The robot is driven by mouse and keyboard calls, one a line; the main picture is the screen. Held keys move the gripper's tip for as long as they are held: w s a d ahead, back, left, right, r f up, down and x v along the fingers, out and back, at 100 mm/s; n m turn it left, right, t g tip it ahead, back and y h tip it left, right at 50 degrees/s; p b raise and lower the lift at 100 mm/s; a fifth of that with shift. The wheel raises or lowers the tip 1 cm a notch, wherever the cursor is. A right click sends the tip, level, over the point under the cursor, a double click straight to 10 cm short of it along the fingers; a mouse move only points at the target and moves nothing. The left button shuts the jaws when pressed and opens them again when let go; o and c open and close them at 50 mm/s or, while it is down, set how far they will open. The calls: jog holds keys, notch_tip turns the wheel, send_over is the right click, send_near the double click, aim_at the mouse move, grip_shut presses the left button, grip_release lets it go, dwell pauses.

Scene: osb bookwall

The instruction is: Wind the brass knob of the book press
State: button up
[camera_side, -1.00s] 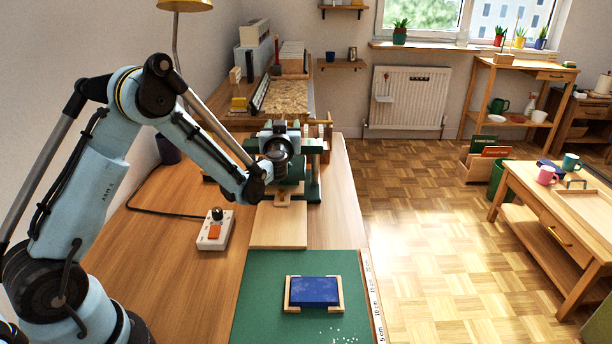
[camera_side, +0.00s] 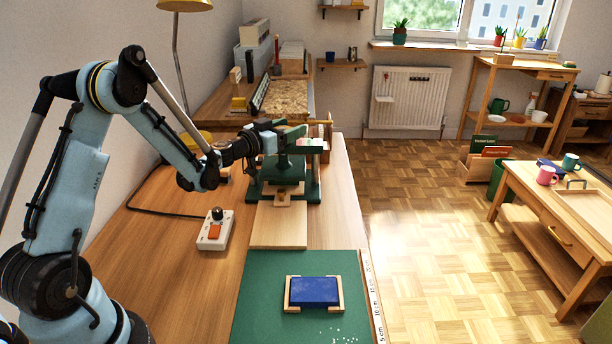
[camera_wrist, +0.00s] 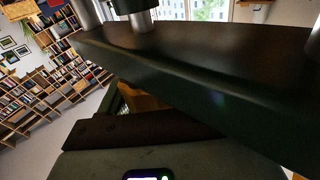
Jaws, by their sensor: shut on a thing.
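The green book press (camera_side: 313,180) stands on the bench with its wooden bed facing the front. My gripper (camera_side: 278,136) is at the top of the press, reaching in from the left, with its jaws shut. The brass knob is hidden at the jaws in the side view, so its turn cannot be read. In the wrist view, a broad dark bar crosses the picture, with a small patch of brass or orange colour below it. I cannot tell for sure what that patch is.
A pale wooden board (camera_side: 279,228) lies before the press. A control box (camera_side: 215,231) with an orange switch stands to its left. A blue book (camera_side: 314,291) lies in a wooden holder on the green mat (camera_side: 262,305). The bench front left is clear.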

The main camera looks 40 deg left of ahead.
jog(key=shift+d+m+h, duration=0.1)
jog(key=shift+m+h, duration=0.5)
jog(key=shift+h, duration=0.4)
jog(key=o, duration=1)
jog(key=shift+c, duration=0.2)
jog(key=s+a, duration=0.1)
jog(key=s, duration=1.1)
